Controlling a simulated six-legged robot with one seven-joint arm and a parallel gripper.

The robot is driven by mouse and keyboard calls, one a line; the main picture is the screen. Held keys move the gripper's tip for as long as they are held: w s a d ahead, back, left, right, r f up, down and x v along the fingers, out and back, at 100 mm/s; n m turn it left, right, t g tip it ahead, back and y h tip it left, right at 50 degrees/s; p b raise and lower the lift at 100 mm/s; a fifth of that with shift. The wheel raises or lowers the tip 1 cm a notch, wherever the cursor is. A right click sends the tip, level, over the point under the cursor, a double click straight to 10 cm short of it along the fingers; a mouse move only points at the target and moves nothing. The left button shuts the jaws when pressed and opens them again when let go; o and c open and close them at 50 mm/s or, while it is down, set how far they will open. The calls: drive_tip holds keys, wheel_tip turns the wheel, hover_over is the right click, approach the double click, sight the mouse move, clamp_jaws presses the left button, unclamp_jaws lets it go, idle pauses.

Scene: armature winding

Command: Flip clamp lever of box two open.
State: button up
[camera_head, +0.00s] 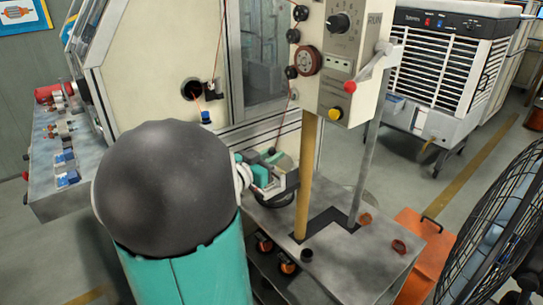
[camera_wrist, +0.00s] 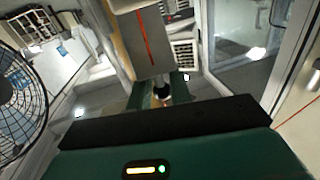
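A cream control box (camera_head: 340,70) marked RUN is mounted on a tan post, with a dial, round knobs and a yellow button. A pale lever (camera_head: 372,66) on its right side slopes down left to a red ball end. I cannot tell whether this is box two or its clamp lever; no box label for it is readable. My gripper (camera_head: 275,178), teal and dark, is low, left of the post and apart from the lever. My own dark round joint and teal arm link hide part of it.
The post stands on a grey metal table (camera_head: 345,255) with small orange rings. A cream machine with a window (camera_head: 265,50) is behind my gripper. A black fan (camera_head: 500,225) and an orange case (camera_head: 425,250) are at right. A white cooler (camera_head: 450,70) stands behind.

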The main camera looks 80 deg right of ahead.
clamp_jaws()
drive_tip(key=shift+d+y, duration=0.1)
drive_tip(key=shift+y, duration=0.2)
drive_tip(key=shift+s+d+r+m+t+y, duration=0.1)
drive_tip(key=shift+s+d+m+t+y, duration=0.1)
drive_tip(key=shift+s+d+t+y, duration=0.25)
drive_tip(key=shift+s+d+r+m+t+y, duration=0.1)
drive_tip(key=shift+s+d+m+t+y, duration=0.15)
drive_tip(key=shift+t+y, duration=0.4)
drive_tip(key=shift+s+d+f+t+y, duration=0.25)
drive_tip(key=shift+s+d+t+y, duration=0.25)
drive_tip(key=shift+y, duration=0.45)
drive_tip(key=shift+s+d+f+t+y, duration=0.25)
drive_tip(key=shift+d+t+y, duration=0.3)
drive_tip(key=shift+y, duration=0.4)
drive_tip(key=shift+s+m+t, duration=0.1)
drive_tip(key=shift+m+t, duration=0.15)
